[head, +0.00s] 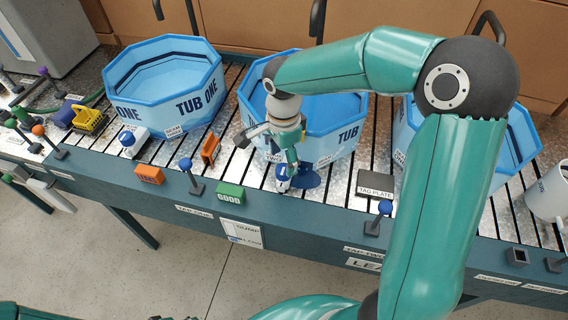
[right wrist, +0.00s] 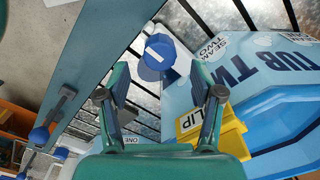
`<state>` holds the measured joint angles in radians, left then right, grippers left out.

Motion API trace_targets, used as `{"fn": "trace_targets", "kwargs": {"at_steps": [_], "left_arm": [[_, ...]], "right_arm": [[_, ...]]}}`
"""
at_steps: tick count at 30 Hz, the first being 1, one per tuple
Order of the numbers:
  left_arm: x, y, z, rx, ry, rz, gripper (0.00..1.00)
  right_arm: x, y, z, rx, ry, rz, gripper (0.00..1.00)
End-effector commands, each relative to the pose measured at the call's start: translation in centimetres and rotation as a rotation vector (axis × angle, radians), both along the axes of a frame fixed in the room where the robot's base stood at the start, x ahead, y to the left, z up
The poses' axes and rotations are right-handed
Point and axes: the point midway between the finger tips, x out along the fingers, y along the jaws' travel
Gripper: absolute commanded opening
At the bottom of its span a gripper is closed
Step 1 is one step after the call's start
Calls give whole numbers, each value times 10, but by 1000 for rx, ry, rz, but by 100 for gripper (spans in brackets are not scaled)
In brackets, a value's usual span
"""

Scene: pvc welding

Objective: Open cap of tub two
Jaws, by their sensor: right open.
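Tub two (head: 344,112) is a light blue octagonal tub in the middle of the bench, partly hidden by my right arm. Its lettered wall (right wrist: 250,66) fills the right of the right wrist view. My right gripper (head: 276,150) is above the tub's front side. Its two fingers (right wrist: 160,100) are spread with nothing between them. My left gripper is not in view.
Tub one (head: 163,82) stands to the left and another blue tub (head: 520,150) to the right. A yellow clip (right wrist: 228,130) is close to my right finger. A tag plate (head: 375,185), a green block (head: 229,194) and blue-knobbed levers (head: 194,178) line the front.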

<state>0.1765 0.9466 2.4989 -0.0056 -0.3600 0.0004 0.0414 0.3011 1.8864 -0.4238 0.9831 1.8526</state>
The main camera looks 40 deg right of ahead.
Motion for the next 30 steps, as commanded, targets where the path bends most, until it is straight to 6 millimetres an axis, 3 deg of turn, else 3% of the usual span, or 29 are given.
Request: {"fn": "trace_targets", "kwargs": {"at_steps": [7, 18, 27, 30], "left_arm": [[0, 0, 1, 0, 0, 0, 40], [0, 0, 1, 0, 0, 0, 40], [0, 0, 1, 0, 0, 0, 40], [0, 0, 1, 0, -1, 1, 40]], "right_arm": [[0, 0, -30, 0, 2, 0, 66], [0, 0, -35, 0, -1, 0, 66], [0, 0, -35, 0, -1, 0, 18], [1, -3, -34, 0, -1, 1, 6]]}}
